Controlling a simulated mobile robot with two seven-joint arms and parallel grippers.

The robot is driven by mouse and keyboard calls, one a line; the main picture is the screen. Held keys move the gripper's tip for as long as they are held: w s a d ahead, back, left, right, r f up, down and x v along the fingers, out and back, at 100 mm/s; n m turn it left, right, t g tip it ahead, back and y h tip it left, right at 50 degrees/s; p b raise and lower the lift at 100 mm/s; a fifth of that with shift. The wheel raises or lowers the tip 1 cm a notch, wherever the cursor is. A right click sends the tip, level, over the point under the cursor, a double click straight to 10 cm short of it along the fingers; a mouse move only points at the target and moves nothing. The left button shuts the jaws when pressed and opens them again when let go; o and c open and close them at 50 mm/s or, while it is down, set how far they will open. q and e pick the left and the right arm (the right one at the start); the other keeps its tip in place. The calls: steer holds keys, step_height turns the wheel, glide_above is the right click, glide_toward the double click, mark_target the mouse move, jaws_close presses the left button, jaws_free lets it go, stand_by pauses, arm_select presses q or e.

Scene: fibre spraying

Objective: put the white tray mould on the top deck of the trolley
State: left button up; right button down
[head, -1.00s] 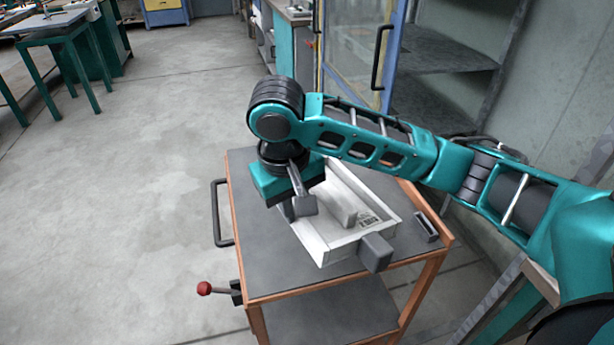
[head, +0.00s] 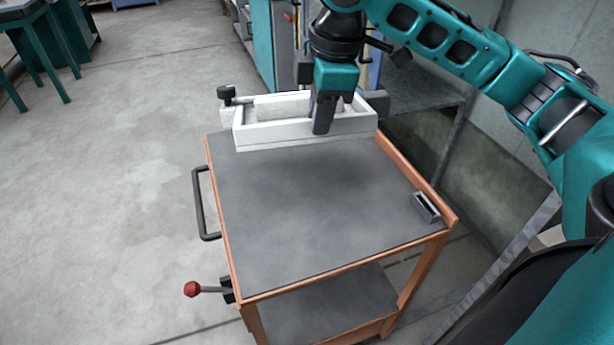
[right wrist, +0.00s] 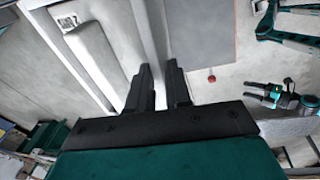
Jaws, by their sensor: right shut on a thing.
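A small grey slotted holder (head: 426,207) stands at the deck's right edge. A black handle (head: 201,205) and a red-knobbed lever (head: 192,289) stick out at the trolley's left. Shelving (head: 430,100) stands behind at the right. The deck's middle is clear.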

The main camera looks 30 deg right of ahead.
steer(key=shift+s+d+r+n, duration=0.1)
steer(key=shift+d+r+n, duration=0.4)
steer(key=shift+r+n, duration=0.4)
arm_select(q)
steer(key=shift+w, duration=0.15)
steer(key=c, duration=0.3)
steer(key=shift+w+a, duration=0.1)
steer(key=shift+a, duration=0.05)
arm_select(e)
steer(key=a+f+m+g+h, duration=0.1)
steer(key=a+f+m+h, duration=0.1)
steer(key=a+f+m, duration=0.8)
steer(key=f+m, duration=0.1)
steer(key=m, duration=0.4)
steer(key=shift+f, duration=0.35)
arm_select(q)
steer(key=shift+f, duration=0.1)
